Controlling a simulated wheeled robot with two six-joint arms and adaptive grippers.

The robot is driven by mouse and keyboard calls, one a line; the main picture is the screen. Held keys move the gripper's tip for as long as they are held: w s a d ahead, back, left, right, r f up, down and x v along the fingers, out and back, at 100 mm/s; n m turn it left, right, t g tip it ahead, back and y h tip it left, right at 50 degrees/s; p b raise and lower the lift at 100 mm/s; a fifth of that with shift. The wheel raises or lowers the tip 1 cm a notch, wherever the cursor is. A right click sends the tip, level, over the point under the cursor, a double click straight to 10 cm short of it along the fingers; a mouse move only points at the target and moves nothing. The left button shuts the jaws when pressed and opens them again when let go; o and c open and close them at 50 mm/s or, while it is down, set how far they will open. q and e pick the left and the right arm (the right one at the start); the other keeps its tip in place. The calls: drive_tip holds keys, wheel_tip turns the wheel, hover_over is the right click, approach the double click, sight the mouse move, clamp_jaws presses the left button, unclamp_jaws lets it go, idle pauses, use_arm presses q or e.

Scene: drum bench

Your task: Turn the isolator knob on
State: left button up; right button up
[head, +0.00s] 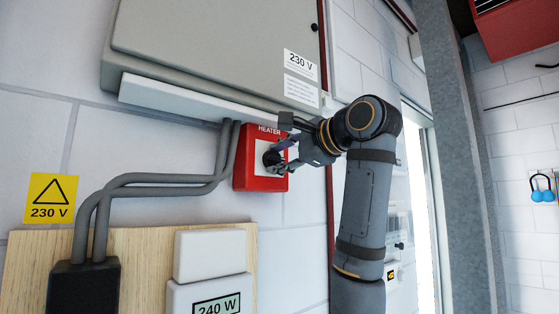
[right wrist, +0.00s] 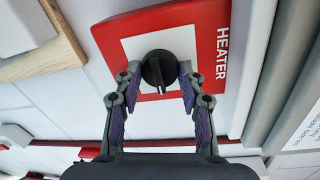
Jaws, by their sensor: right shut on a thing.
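The isolator is a red box labelled HEATER (head: 245,175) with a white face, fixed on the wall below a grey cabinet. Its round black knob (right wrist: 160,70) has a raised grip bar and sits on the white plate in the right wrist view. My right gripper (head: 277,155) reaches it from the right in the head view. In the right wrist view, the fingertips of my right gripper (right wrist: 159,75) close on the knob from both sides. The fingers partly hide the knob in the head view. My left gripper is in neither view.
The grey cabinet (head: 210,45) overhangs the box. Grey conduits (head: 160,185) run along its left side. A wooden board (head: 140,265) with a white meter reading 240 W (head: 212,295) is below left. A grey post (head: 455,150) stands to the right.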

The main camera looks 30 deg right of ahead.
drive_tip(key=o, duration=1.2)
drive_tip(key=shift+d, duration=0.1)
